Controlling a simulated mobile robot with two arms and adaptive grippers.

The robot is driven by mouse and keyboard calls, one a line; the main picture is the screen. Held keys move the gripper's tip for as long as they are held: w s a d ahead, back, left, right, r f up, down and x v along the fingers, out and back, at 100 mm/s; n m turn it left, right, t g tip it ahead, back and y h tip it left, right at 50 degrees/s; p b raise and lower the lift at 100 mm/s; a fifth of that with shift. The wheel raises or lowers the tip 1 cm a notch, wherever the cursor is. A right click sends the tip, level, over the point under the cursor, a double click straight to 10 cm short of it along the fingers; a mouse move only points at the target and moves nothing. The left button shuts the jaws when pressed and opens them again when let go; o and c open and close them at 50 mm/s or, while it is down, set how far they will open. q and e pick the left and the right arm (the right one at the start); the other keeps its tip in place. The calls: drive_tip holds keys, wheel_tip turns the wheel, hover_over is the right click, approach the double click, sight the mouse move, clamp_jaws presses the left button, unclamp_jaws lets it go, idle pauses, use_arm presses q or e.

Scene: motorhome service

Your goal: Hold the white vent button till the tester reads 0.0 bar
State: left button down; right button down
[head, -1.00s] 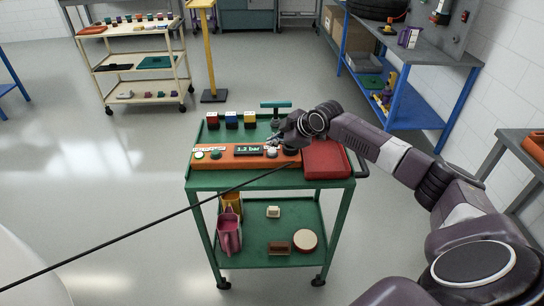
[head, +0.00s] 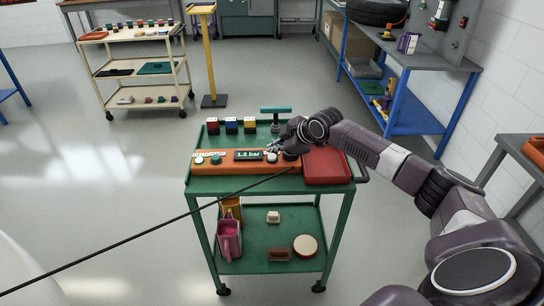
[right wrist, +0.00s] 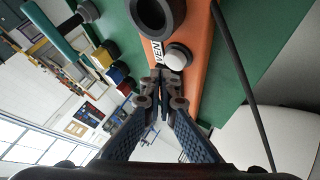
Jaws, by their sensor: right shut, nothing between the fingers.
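The orange tester (head: 228,167) lies on the top of a green trolley, and its display (head: 248,156) shows a bar figure that looks like 1.2 or 1.3. In the right wrist view the white vent button (right wrist: 177,57) sits on the orange body beside a VENT label (right wrist: 157,50). My right gripper (right wrist: 165,76) is shut and empty, its tips close to the button; I cannot tell whether they touch. In the head view my right gripper (head: 275,148) is over the tester's right part and partly hides the button. My left gripper is not in view.
A black round part (right wrist: 157,14) stands beside the button. A red case (head: 326,166) lies right of the tester. Several coloured blocks (head: 231,126) and a green T-handle (head: 276,110) stand behind. A thin black line (head: 130,236) crosses from the left to the tester.

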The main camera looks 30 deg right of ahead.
sight(273, 157)
drive_tip(key=shift+f, duration=0.1)
idle(0.4)
drive_tip(key=shift+f, duration=0.35)
drive_tip(key=shift+s+f, duration=0.1)
drive_tip(key=shift+f, duration=0.45)
idle(2.2)
idle(0.7)
drive_tip(key=shift+r+p, duration=0.65)
drive_tip(key=shift+r, duration=0.35)
drive_tip(key=shift+r, duration=0.1)
wheel_tip(273, 157, up, 5)
drive_tip(key=p, duration=0.4)
drive_tip(key=shift+a+f, duration=0.1)
drive_tip(key=shift+f, duration=0.1)
